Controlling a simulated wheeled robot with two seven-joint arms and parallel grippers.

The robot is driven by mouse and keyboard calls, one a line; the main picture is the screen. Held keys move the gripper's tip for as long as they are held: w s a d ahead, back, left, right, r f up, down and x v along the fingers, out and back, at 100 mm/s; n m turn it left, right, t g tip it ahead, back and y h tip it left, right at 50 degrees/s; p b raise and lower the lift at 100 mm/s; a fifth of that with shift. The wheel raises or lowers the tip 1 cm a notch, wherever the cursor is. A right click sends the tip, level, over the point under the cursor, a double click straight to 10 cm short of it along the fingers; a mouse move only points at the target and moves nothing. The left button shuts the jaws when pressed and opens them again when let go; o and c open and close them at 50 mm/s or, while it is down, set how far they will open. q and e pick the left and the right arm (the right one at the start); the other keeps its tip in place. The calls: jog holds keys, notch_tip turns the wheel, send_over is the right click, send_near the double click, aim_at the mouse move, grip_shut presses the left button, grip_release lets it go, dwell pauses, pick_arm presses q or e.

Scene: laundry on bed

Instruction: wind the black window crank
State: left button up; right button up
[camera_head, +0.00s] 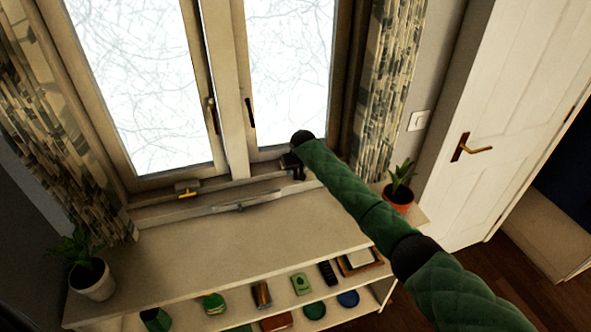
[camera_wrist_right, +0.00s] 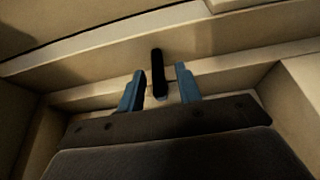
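The black window crank (camera_wrist_right: 157,68) shows in the right wrist view as a short dark bar in front of the pale window frame. My right gripper (camera_wrist_right: 159,78) has its two blue fingers apart, one on each side of the crank, with gaps visible on both sides. In the head view my right gripper (camera_head: 291,165) is at the bottom of the right window pane; the crank cannot be made out there, and the fingers are too small to read. My left gripper is not in view.
A brass-coloured handle (camera_head: 187,194) sits on the left window's lower frame. A metal stay (camera_head: 245,202) lies along the sill. Potted plants stand at the left (camera_head: 92,279) and right (camera_head: 398,196) of the shelf top (camera_head: 200,255), which is clear between them. A white door (camera_head: 505,120) is at the right.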

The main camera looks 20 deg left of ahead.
jog(key=shift+a, duration=0.1)
jog(key=c, duration=0.7)
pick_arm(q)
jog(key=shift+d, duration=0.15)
pick_arm(e)
jog(key=shift+w, duration=0.1)
grip_shut()
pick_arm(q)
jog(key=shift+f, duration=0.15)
